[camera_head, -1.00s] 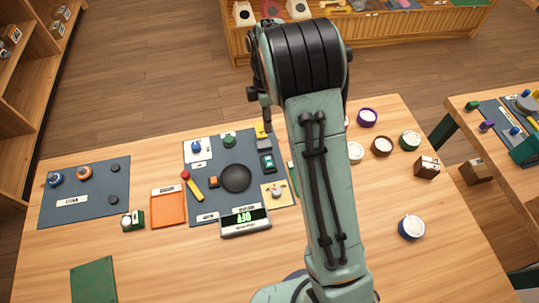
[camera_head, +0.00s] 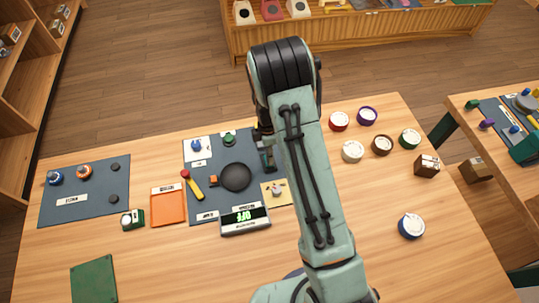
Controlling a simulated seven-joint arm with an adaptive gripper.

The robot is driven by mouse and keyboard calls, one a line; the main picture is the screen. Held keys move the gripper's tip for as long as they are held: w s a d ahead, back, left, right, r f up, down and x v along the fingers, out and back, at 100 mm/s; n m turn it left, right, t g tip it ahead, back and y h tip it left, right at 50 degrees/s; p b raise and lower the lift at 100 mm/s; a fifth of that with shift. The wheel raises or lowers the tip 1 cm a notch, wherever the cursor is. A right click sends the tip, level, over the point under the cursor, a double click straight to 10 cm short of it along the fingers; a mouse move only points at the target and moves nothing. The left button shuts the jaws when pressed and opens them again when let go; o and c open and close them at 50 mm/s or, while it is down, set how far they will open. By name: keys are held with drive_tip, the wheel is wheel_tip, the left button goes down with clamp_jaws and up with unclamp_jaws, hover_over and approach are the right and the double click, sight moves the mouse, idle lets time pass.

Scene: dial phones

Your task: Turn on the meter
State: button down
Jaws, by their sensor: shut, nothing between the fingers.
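The meter (camera_head: 245,219) is a box with a pale frame and a dark display with green characters that look like "OFF". It stands at the front of the middle dark mat (camera_head: 208,207). Right behind it, a yellow square plate (camera_head: 267,203) carries a small pale knob (camera_head: 277,189). My gripper (camera_head: 269,166) points down over the right part of the mat, behind the yellow plate and right of a round black disc (camera_head: 236,178). It is shut and empty. It and my arm hide part of the mat's right edge; whether it touches anything there is unclear.
A green knob (camera_head: 229,139), a blue knob (camera_head: 196,146) and a red-yellow handle (camera_head: 192,185) are on the mat. An orange tray (camera_head: 168,208) lies left of it. Several round tubs, including a white one (camera_head: 352,151), stand right of my arm.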

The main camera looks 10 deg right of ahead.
drive_tip(key=shift+s+f+t, duration=0.15)
drive_tip(key=shift+f+t, duration=0.1)
drive_tip(key=shift+t, duration=0.05)
drive_tip(key=shift+w+r, duration=0.15)
drive_tip(key=shift+w, duration=0.75)
wheel_tip(320, 180, up, 14)
idle(0.5)
